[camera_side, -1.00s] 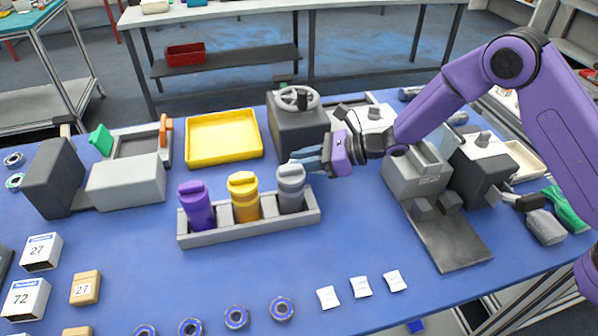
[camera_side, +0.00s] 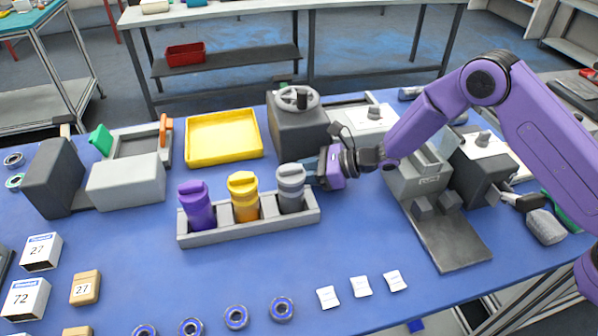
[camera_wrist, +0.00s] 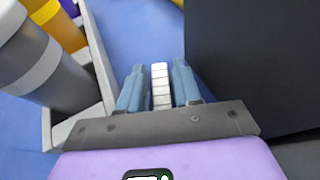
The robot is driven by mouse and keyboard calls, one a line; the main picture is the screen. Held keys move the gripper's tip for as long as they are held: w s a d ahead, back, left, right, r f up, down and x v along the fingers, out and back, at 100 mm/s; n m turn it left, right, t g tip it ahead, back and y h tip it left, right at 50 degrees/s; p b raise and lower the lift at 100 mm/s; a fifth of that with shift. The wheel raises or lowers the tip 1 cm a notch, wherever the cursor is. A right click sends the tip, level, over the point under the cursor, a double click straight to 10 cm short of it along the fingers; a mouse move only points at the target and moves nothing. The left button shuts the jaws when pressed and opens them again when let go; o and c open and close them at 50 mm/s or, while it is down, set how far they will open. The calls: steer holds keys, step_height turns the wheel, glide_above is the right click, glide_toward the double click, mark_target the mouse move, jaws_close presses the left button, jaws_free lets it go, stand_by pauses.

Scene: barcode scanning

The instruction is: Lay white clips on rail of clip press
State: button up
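My gripper (camera_side: 312,172) is low, just right of the grey bottle (camera_side: 291,186) and in front of the dark grey handwheel machine (camera_side: 297,130). In the wrist view its two blue fingers (camera_wrist: 160,88) flank a short column of white clips (camera_wrist: 161,86), close on both sides, and look shut on it. The clips cannot be made out in the side view. A grey machine with a small label (camera_side: 416,181) and a flat base plate stands to the right. I cannot tell which machine is the clip press, and no rail is clearly visible.
The bottle rack (camera_side: 250,233) holds purple, yellow and grey bottles, close to my gripper's left. A yellow tray (camera_side: 222,158) lies behind. White cards (camera_side: 360,287) and several blue-centred rings (camera_side: 236,317) lie in front. The blue table between rack and base plate is clear.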

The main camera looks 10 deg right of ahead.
steer(key=shift+r, duration=0.1)
steer(key=shift+r, duration=0.15)
steer(key=shift+s+d+r, duration=0.1)
steer(key=shift+s+d, duration=0.05)
steer(key=shift+d, duration=0.3)
steer(key=shift+v, duration=1.15)
step_height(320, 180, up, 6)
steer(key=shift+a+f, duration=0.2)
steer(key=shift+r, duration=0.65)
